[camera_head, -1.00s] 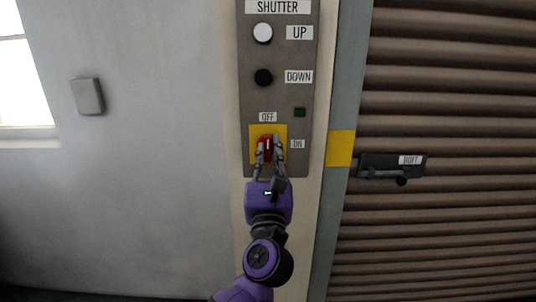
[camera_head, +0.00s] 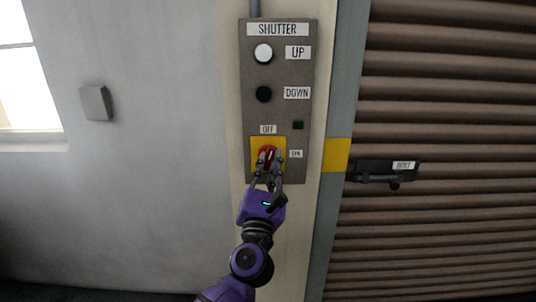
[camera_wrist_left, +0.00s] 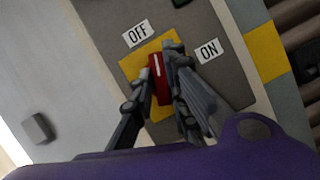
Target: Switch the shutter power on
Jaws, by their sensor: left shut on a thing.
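The red rotary power switch (camera_head: 267,157) sits on a yellow plate (camera_head: 281,144) low on the grey shutter panel (camera_head: 279,110). An OFF label is above it and an ON label to its right. My left gripper (camera_head: 266,170) is shut on the red knob, one finger on each side. In the left wrist view the knob (camera_wrist_left: 158,78) shows between the fingers, and its white line points nearer to OFF than to ON. The small indicator (camera_head: 298,125) above ON is dark green. My right gripper is not in view.
A white UP button (camera_head: 263,53) and black DOWN button (camera_head: 263,94) are above the switch. The ribbed shutter (camera_head: 450,130) with a bolt (camera_head: 388,173) is at the right. A small grey wall box (camera_head: 96,103) is at the left, beside a window.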

